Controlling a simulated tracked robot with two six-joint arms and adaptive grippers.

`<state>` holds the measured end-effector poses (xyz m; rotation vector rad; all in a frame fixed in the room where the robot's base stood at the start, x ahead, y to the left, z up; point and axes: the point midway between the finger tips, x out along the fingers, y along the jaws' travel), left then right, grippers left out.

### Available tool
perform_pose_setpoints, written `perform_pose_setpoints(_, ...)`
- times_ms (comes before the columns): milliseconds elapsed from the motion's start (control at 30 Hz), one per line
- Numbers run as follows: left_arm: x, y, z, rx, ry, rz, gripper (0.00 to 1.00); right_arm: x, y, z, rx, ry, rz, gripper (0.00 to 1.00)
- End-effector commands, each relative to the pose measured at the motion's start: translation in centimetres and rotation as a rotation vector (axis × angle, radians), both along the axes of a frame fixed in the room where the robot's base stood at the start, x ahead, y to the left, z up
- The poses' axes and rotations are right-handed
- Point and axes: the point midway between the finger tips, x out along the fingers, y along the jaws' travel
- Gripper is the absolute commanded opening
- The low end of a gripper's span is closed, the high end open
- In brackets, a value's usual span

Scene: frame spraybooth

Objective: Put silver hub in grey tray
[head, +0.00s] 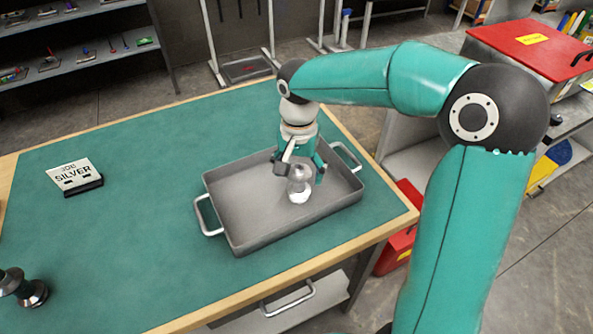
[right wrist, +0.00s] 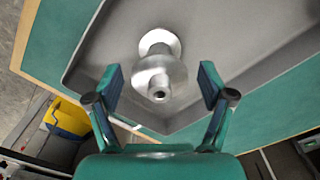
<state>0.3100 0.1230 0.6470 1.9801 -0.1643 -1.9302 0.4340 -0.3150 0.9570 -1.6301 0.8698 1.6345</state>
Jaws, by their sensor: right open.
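The silver hub (head: 300,186) is inside the grey tray (head: 237,236), right of the middle of its floor. In the right wrist view the hub (right wrist: 158,72) shows its flanges and bored end, with bare tray floor (right wrist: 222,35) around it. My right gripper (head: 298,172) is above the tray, close by the hub. In the right wrist view its fingers (right wrist: 161,88) are spread wide, with a gap between each finger and the hub. The hub looks free of the fingers. My left gripper is not in view.
The tray stands on a green-topped table with two raised handles. A darker metal hub-like part (head: 24,289) is at the lower left. The tabletop between them is clear.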

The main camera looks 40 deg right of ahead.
Motion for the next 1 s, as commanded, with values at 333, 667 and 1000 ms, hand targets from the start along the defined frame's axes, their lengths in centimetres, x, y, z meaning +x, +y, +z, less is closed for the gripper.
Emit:
perform_pose_setpoints(333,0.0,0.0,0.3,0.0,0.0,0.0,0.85,0.1,0.0,2.3,-0.001,-0.004,0.001,0.81)
perform_pose_setpoints(667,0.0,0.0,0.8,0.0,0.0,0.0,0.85,0.2,0.1,9.0,0.0,-0.004,0.001,0.81)
perform_pose_setpoints(1000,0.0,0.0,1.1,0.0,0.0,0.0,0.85,0.1,0.1,12.2,0.0,-0.001,0.002,0.81)
